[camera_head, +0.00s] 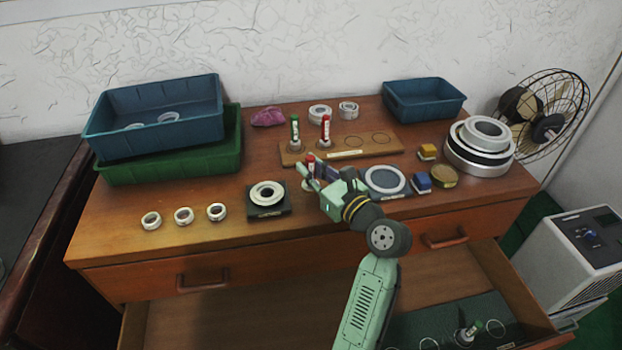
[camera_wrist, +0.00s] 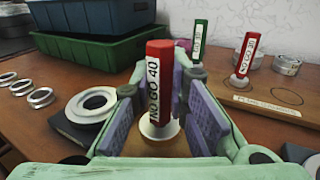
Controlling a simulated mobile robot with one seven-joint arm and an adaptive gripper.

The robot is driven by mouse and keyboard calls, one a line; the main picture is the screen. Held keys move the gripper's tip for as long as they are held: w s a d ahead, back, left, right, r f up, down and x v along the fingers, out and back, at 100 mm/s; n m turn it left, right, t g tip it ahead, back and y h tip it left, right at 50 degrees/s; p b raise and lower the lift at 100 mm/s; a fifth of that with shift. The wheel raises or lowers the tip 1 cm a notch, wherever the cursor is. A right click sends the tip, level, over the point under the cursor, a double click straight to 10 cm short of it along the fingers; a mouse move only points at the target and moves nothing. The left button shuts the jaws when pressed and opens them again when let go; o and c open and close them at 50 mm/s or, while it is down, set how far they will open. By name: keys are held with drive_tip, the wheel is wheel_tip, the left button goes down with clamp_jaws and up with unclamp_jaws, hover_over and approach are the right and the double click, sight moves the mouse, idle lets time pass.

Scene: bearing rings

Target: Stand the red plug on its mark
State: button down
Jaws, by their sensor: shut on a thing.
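A red plug with a white "NO GO 40" label (camera_wrist: 160,75) stands roughly upright between the fingers of my gripper (camera_wrist: 161,100), which is shut on it. In the head view the plug's red top (camera_head: 310,161) shows at the tip of my gripper (camera_head: 317,174), in front of the wooden board. I cannot tell whether its pale base touches the table. The wooden board (camera_head: 285,158) carries a green plug (camera_head: 295,131) and another red plug (camera_head: 326,131), both upright. Two ring marks (camera_head: 382,139) on the board's right side are empty.
Left are a black block with a bearing ring (camera_head: 267,193), small rings (camera_head: 184,215) and stacked blue and green bins (camera_head: 170,165). Right are a large ring (camera_head: 385,180), a blue block (camera_head: 421,183) and a tin (camera_head: 444,177). The open drawer holds a dark mat (camera_head: 440,322) with another green-topped plug.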

drive_tip(key=shift+f, duration=1.2)
drive_tip(key=c, duration=1.6)
unclamp_jaws()
drive_tip(key=shift+f, duration=0.1)
drive_tip(key=shift+o, duration=0.2)
drive_tip(key=shift+d+f+b, duration=0.1)
drive_tip(key=shift+f+b, duration=0.15)
drive_tip(key=shift+b, duration=0.8)
drive_tip(key=s+d+p, duration=0.1)
drive_tip(key=s+r+p, duration=0.1)
drive_tip(key=s+d+p, duration=0.1)
drive_tip(key=p, duration=0.1)
drive_tip(key=shift+s+d+r, duration=0.3)
drive_tip(key=shift+s, duration=0.1)
drive_tip(key=v, duration=0.6)
drive_tip(key=shift+s+f, duration=0.15)
drive_tip(key=shift+f, duration=0.2)
